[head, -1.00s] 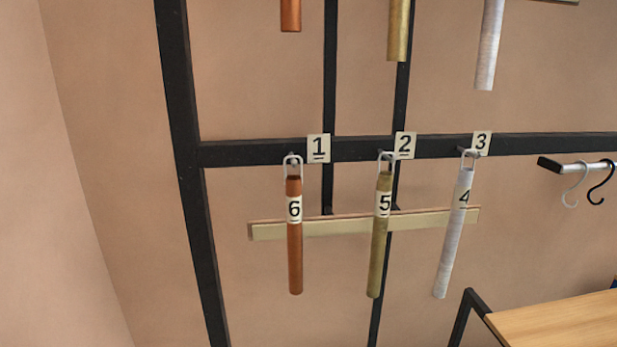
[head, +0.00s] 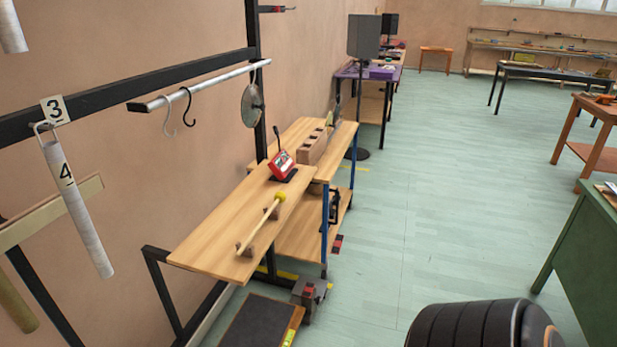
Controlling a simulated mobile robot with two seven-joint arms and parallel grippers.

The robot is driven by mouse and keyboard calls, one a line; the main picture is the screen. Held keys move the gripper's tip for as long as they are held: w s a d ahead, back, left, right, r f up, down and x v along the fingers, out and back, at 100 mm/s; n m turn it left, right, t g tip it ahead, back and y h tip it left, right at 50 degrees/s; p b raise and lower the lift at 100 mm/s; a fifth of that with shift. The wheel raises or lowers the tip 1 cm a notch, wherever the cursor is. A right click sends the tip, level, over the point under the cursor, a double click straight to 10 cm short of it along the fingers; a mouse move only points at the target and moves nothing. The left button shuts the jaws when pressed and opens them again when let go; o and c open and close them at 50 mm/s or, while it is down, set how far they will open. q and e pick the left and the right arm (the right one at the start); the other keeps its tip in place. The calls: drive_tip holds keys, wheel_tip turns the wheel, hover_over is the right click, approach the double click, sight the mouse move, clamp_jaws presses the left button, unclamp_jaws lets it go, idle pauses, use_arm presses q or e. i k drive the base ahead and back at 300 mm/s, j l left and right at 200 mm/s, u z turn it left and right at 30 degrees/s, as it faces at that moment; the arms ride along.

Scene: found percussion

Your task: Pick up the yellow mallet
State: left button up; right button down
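The yellow mallet (head: 262,219) has a round yellow head and a pale stick. It lies on small brown rests on a wooden shelf (head: 205,245) in the middle left of the head view. Its head points away from me and its stick end points towards me.
A red device (head: 281,165) and a brown block with holes (head: 311,147) stand behind the mallet. Hooks (head: 187,106) and a metal disc (head: 252,105) hang from a rail above. A dark ribbed object (head: 470,325) is at the bottom.

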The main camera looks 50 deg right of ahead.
sight(280, 197)
drive_tip(key=z, duration=1.45)
drive_tip(key=i+l+u, duration=0.1)
drive_tip(key=u, duration=0.6)
drive_tip(key=i+l+u, duration=0.15)
drive_tip(key=l+u, duration=0.15)
drive_tip(key=l, duration=0.15)
drive_tip(key=l+u, duration=0.25)
drive_tip(key=l, duration=0.15)
drive_tip(key=i+l+u, duration=0.1)
drive_tip(key=l, duration=0.35)
drive_tip(key=i+l+u, duration=0.1)
drive_tip(key=l, duration=0.4)
